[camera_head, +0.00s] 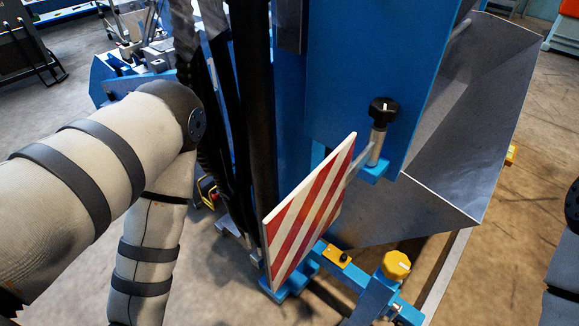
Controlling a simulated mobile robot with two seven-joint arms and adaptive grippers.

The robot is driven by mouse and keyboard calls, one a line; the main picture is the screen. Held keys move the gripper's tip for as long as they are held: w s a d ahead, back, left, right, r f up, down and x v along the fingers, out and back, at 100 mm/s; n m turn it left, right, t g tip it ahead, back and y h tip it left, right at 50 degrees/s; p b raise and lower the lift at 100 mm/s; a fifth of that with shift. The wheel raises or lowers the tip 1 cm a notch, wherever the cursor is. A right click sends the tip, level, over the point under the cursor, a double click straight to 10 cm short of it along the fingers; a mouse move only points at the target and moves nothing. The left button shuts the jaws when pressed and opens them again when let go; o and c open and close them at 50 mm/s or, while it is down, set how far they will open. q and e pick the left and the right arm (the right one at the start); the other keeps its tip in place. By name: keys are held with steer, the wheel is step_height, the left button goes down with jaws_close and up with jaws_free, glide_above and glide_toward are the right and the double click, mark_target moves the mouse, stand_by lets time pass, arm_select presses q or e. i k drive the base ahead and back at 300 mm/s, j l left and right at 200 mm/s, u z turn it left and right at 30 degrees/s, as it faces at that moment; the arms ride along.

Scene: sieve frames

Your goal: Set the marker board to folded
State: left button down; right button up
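The marker board (311,212) is a flat panel with red and white diagonal stripes. It stands on edge, its striped face toward the lower right. A thin grey rod (361,161) runs from the board's upper right side to a metal post with a black knob (383,109) on the blue machine frame. The board's lower end is close to a blue bracket; I cannot tell whether they touch. My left arm comes in from the left and bends down out of the bottom edge, so its gripper is out of view. Only a sliver of my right arm shows at the right edge, without its gripper.
The blue machine column (374,60) rises behind the board, with dark hoses to its left. A grey metal hopper (455,130) slopes to the right. A yellow knob (397,264) and a blue beam are below right. Bare floor (500,270) shows at the lower right.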

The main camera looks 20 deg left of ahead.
mark_target(294, 227)
steer(key=u, duration=0.7)
steer(key=k+j+u, duration=0.2)
steer(key=k+j, duration=0.35)
steer(key=k, duration=0.15)
steer(key=i, duration=0.3)
